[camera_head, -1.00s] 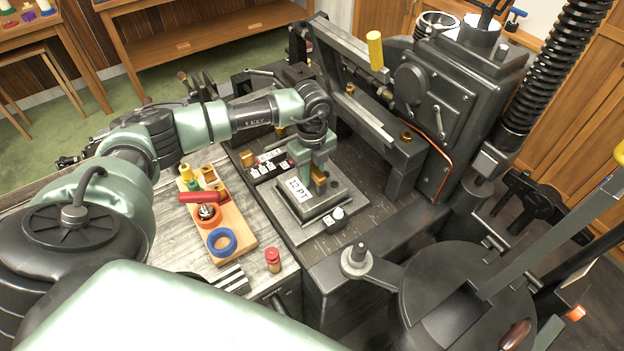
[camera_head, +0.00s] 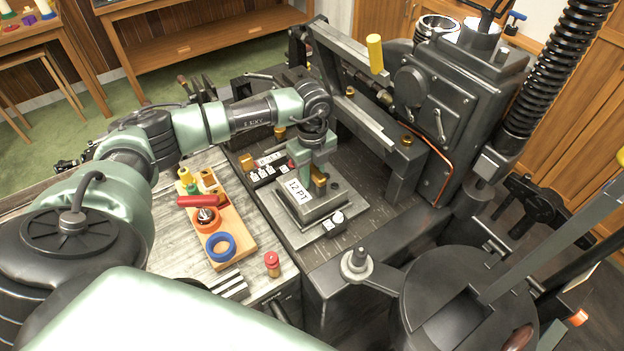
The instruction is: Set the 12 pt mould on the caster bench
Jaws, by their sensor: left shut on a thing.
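The 12 pt mould (camera_head: 302,210) is a grey metal block with a white "12 PT" label (camera_head: 297,190) on its slanted side. It sits on or just above a flat plate (camera_head: 306,233) on the dark caster bench (camera_head: 372,198); I cannot tell if it touches. My left gripper (camera_head: 317,181) points down and is shut on the top of the mould, near a brass part. The fingertips are partly hidden by the gripper body. My right gripper is not in view.
A wooden tray (camera_head: 239,248) holds a blue ring, an orange ring and a red-handled tool. A red-capped bottle (camera_head: 272,264) stands beside it. The caster's frame and housing (camera_head: 432,95) rise behind right. A black pot (camera_head: 455,295) stands front right.

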